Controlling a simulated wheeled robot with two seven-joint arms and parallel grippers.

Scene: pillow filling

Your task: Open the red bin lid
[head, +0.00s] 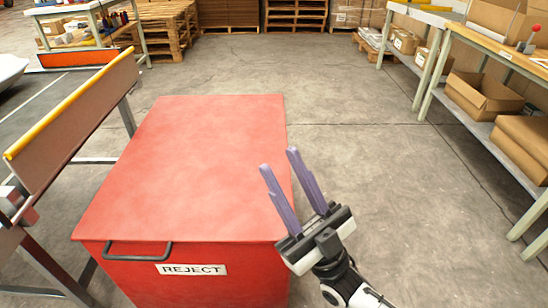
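A large red bin (205,275) with a white REJECT label (191,270) stands in front of me, left of centre. Its flat red lid (190,160) lies shut on top. A dark bar handle (136,252) is on the front face near the lid's front left edge. My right gripper (279,160) is open and empty, with two purple fingers pointing up and away from me. In the picture it overlaps the lid's right edge; I cannot tell whether it touches. My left gripper is not in view.
A conveyor-like frame with a yellow rail (72,105) stands close on the bin's left. Workbenches (500,50) with cardboard boxes (482,95) line the right side. Wooden pallets (296,14) are at the back. The concrete floor (370,150) right of the bin is clear.

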